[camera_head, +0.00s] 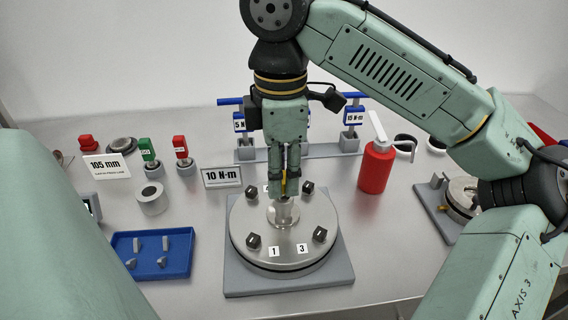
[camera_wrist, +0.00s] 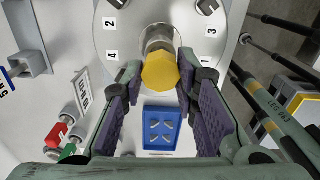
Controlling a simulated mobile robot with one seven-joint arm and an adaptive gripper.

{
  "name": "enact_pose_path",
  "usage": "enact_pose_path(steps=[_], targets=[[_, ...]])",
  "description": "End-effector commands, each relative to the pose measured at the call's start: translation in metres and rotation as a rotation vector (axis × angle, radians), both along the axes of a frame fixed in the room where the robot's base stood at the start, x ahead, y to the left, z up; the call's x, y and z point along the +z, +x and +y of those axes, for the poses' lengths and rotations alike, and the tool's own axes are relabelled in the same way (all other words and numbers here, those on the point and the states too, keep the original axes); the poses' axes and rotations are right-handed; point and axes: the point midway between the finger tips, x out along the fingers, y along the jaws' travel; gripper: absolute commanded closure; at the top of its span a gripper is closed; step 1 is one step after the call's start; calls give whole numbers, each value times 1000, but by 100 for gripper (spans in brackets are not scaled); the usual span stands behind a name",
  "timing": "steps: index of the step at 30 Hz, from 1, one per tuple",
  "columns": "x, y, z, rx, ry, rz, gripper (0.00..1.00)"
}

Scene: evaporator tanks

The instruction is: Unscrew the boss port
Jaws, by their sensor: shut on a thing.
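The boss port stands at the centre of a round steel lid; its metal neck (camera_head: 283,213) shows in the head view. The steel lid (camera_head: 262,232) rests on a grey square base (camera_head: 240,288). Black knobs and number labels surround the port on the lid. The fingers hide most of the yellow top in the head view.
A blue tray (camera_head: 165,273) with several small grey pieces lies at front left. A red pump bottle (camera_head: 375,168) stands right of the lid. A "10 N·m" sign (camera_head: 222,177) and a rack with blue-handled tools (camera_head: 353,117) stand behind. Another fixture (camera_head: 437,210) sits at right.

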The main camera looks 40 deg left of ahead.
Motion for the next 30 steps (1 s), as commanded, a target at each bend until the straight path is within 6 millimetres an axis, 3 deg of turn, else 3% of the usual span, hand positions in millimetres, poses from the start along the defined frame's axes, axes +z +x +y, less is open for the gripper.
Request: enact_pose_path(steps=[11, 30], targets=[[10, 1, 0, -2, 0, -3, 100], [56, 0, 0, -2, 0, -2, 100]])
